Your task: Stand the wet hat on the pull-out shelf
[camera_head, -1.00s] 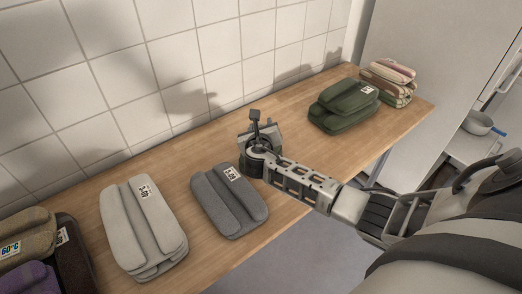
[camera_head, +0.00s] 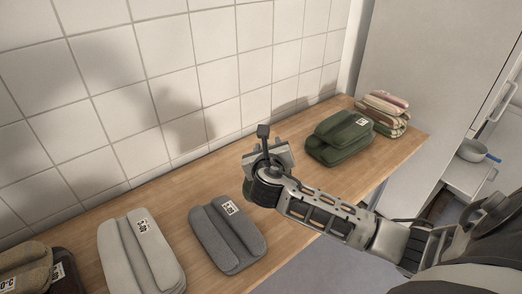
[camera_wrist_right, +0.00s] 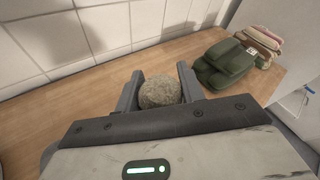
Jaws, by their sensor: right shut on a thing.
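A rounded grey-brown felt-like thing, which I take to be the wet hat (camera_wrist_right: 160,93), sits between the two fingers of my right gripper (camera_head: 268,165) in the right wrist view. The fingers are shut on its sides. In the head view the gripper is over the wooden counter, between the dark grey folded towel and the green one, and it hides the hat. A pale shelf (camera_head: 463,184) at the right of the head view, beyond the counter's end, may be the pull-out shelf; I cannot tell for sure. My left gripper is not in view.
The wooden counter (camera_head: 290,232) carries a dark grey towel (camera_head: 228,238), a light grey towel (camera_head: 140,262), a green towel (camera_head: 340,138) and a striped stack (camera_head: 385,118). A pan (camera_head: 473,150) stands on the pale shelf. A tiled wall (camera_head: 180,80) runs behind the counter.

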